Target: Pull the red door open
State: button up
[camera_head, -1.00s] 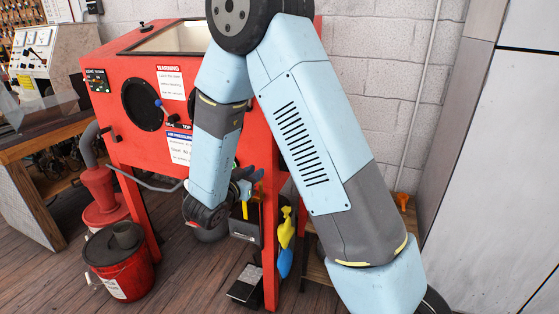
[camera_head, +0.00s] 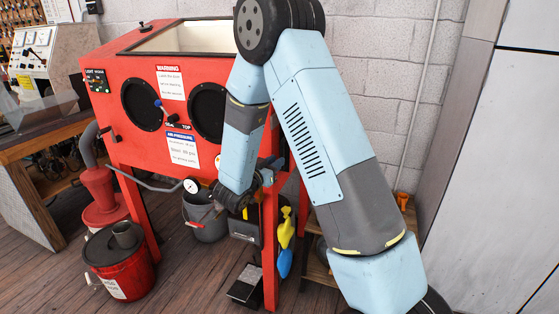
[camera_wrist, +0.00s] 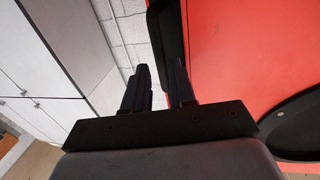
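The red blasting cabinet (camera_head: 150,75) stands on legs at left centre in the head view, with round black glove ports in its front. Its right side is mostly hidden behind my arm, and I cannot make out the door's outline. In the wrist view a red panel (camera_wrist: 240,50) fills the right. A dark upright bar (camera_wrist: 167,30), perhaps a handle, lies along its left edge, just ahead of my fingers. My gripper (camera_wrist: 158,75) is open, its two fingers apart with pale wall showing between them. In the head view my gripper (camera_head: 270,177) is near the cabinet's lower right front corner.
A red bucket (camera_head: 120,270) and a grey bucket (camera_head: 205,220) stand on the floor. Yellow and blue gloves (camera_head: 286,240) hang by the right front leg above a foot pedal (camera_head: 246,285). A low wooden shelf (camera_head: 318,272) and a grey locker (camera_head: 500,150) are at right.

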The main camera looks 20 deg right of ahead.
jog(key=shift+x, duration=1.25)
grip_shut()
